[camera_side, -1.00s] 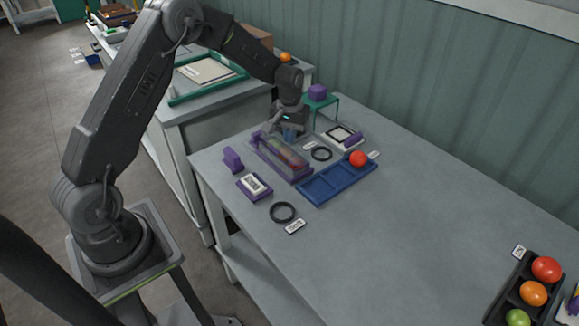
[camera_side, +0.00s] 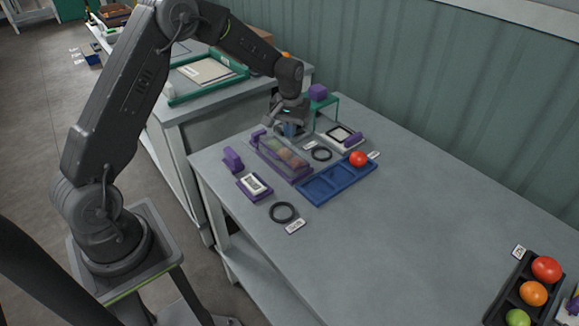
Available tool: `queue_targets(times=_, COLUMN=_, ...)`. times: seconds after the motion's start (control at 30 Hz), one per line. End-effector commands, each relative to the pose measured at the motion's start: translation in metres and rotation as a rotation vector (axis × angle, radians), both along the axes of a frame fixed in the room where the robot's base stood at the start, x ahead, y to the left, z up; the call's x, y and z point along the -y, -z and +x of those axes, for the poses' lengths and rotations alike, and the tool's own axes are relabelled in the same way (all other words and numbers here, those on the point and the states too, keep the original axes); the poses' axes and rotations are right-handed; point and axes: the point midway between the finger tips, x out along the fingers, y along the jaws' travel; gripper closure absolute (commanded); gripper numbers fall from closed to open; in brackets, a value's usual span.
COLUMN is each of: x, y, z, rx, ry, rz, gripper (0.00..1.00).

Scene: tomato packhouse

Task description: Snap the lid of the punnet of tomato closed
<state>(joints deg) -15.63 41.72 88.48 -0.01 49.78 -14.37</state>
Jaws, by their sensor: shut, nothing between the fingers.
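The punnet (camera_side: 296,177) is a long clear container with a purple base, lying on the grey table near its far left part. Blurred red, orange and green tomatoes (camera_side: 284,153) show through its clear plastic. A clear lid stands over them, but I cannot tell whether its edge is snapped down. My gripper (camera_side: 289,131) is at the punnet's far side, close to the lid, pointing down. Its fingers are small here and look shut with nothing held. I cannot tell whether they touch the lid.
A blue divided tray (camera_side: 322,187) with one red tomato (camera_side: 358,159) is right of the punnet. Black rings (camera_side: 283,212), a purple-based device (camera_side: 254,185), a purple block (camera_side: 233,159) and a white-framed scale (camera_side: 341,137) stand close by. The table's middle is clear.

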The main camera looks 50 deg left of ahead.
Motion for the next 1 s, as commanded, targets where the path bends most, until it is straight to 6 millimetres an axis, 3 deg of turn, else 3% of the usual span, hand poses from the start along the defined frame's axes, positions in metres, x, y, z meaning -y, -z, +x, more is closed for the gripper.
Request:
queue_targets(times=0.5, x=0.000, y=-0.039, z=0.000, rx=0.001, ry=0.000, rz=0.000, gripper=1.00)
queue_targets(times=1.0, x=0.002, y=-0.051, z=-0.002, rx=0.006, ry=0.006, rz=0.001, gripper=1.00)
